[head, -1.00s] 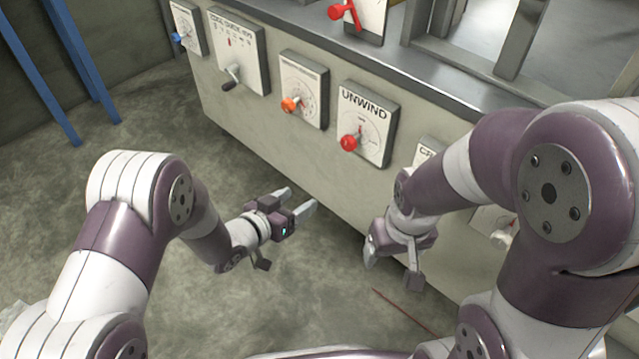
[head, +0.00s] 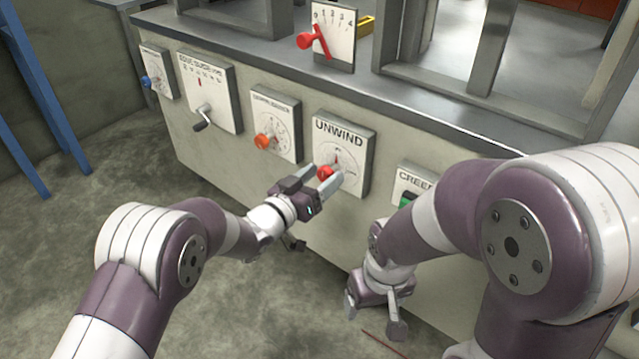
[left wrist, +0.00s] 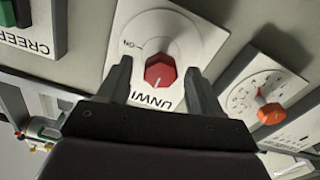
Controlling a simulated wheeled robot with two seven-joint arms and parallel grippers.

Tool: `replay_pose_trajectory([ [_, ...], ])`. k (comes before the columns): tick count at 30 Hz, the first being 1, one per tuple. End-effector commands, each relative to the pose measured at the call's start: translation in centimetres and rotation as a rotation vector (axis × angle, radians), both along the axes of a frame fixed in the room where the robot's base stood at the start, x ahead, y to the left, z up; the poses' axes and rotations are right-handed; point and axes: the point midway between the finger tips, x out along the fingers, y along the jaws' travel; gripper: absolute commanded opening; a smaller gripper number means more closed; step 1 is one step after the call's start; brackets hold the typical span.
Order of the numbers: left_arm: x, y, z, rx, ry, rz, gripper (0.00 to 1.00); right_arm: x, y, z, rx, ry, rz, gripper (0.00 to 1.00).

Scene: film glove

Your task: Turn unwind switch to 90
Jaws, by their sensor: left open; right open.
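The unwind switch is a red knob (head: 326,172) on a white panel labelled UNWIND (head: 349,140) on the machine's front. In the left wrist view the red knob (left wrist: 160,71) has a white pointer line, and part of its dial shows an ON mark. My left gripper (head: 320,183) is open at the knob, with its two fingers on either side of it in the left wrist view. I cannot tell whether the fingers touch it. My right gripper (head: 376,312) is open and empty, hanging low in front of the machine, right of the unwind panel.
An orange knob (head: 264,141) on its panel sits left of the unwind switch. The CREEP panel (head: 414,180) with a green button is at the right. A crank panel (head: 208,85) and a blue knob (head: 146,81) are further left. A red lever (head: 312,39) stands above.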

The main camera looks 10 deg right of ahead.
Motion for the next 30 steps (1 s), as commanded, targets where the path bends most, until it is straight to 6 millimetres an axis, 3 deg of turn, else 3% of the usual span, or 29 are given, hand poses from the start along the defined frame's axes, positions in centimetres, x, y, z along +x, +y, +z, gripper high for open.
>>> replay_pose_trajectory([
  [5, 0.00, 0.01, 0.05, 0.001, 0.001, 0.001, 0.65, 0.01, 0.00, 0.08, 0.000, 0.000, 0.000, 0.77],
  [10, -0.01, 0.03, 0.03, 0.001, 0.001, 0.001, 0.10, 0.01, 0.00, 0.07, 0.000, 0.000, 0.000, 0.77],
  [20, -0.03, 0.04, 0.03, 0.020, -0.025, 0.000, 0.09, 0.01, 0.00, 0.19, 0.000, 0.000, 0.000, 0.77],
  [30, -0.07, -0.01, 0.04, 0.157, -0.197, 0.000, 0.09, 0.01, 0.00, 0.72, 0.000, 0.000, 0.000, 0.77],
])
